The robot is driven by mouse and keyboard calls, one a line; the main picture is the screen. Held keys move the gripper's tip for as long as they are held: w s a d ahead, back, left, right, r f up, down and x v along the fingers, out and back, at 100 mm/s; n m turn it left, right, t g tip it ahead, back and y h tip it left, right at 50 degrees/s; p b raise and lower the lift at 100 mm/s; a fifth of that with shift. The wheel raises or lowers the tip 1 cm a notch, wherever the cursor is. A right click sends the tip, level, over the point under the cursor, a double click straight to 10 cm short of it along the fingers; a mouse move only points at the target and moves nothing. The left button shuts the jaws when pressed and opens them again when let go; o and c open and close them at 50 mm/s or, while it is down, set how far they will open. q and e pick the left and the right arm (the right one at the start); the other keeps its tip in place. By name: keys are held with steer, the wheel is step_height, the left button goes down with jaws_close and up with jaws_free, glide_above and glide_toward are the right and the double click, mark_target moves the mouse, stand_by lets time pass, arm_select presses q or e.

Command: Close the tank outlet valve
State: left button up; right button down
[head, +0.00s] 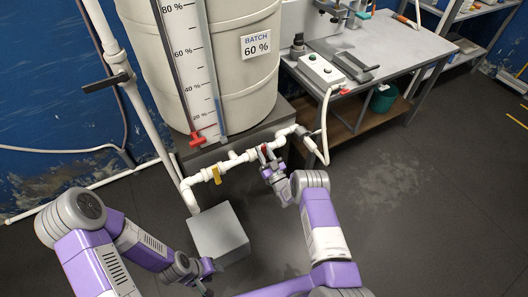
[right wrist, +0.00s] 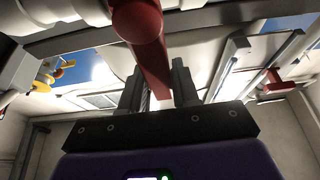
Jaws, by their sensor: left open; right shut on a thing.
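The white outlet pipe (head: 240,159) runs along the foot of the large cream tank (head: 235,75). A red valve handle (head: 263,150) sits on the pipe's right part, partly hidden by my right gripper (head: 267,166). In the right wrist view, the red handle (right wrist: 143,35) comes down between the fingers of my right gripper (right wrist: 157,88), which is shut on it. I cannot tell the handle's exact angle to the pipe. My left gripper (head: 206,284) is low, near the bottom edge of the head view, away from the pipe, and mostly hidden.
A yellow valve handle (head: 217,176) is on the same pipe, left of the red one. A grey box (head: 218,232) stands on the floor below. A bench (head: 385,45) with a control box (head: 321,70) stands at right. The dark floor at right is clear.

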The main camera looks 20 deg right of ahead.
steer(key=c, duration=0.9)
jaws_free()
steer(key=p+v, duration=0.1)
steer(key=v, duration=0.6)
steer(key=shift+s+f+p, duration=0.15)
steer(key=shift+s+p, duration=0.15)
steer(key=shift+p, duration=0.1)
steer(key=shift+d, duration=0.1)
steer(key=s+a+f+m+g+h+p, duration=0.1)
steer(key=s+a+f+m+g+h, duration=0.15)
steer(key=s+g, duration=0.3)
steer(key=s+a+f+m+g+h+p, duration=0.1)
steer(key=s+f+m+g+p, duration=0.2)
steer(key=g, duration=0.4)
steer(key=s+a+r+g+y, duration=0.1)
steer(key=s+a+g, duration=0.1)
steer(key=s, duration=0.5)
steer(key=s+a+r+g, duration=0.2)
steer(key=s+a+g, duration=0.1)
steer(key=s, duration=0.5)
steer(key=s+a+r+g+y, duration=0.1)
steer(key=s+g, duration=0.3)
steer(key=s, duration=0.4)
steer(key=shift+s+a+r+y, duration=0.15)
steer(key=shift+a+r+y, duration=0.2)
steer(key=shift+a+r, duration=0.35)
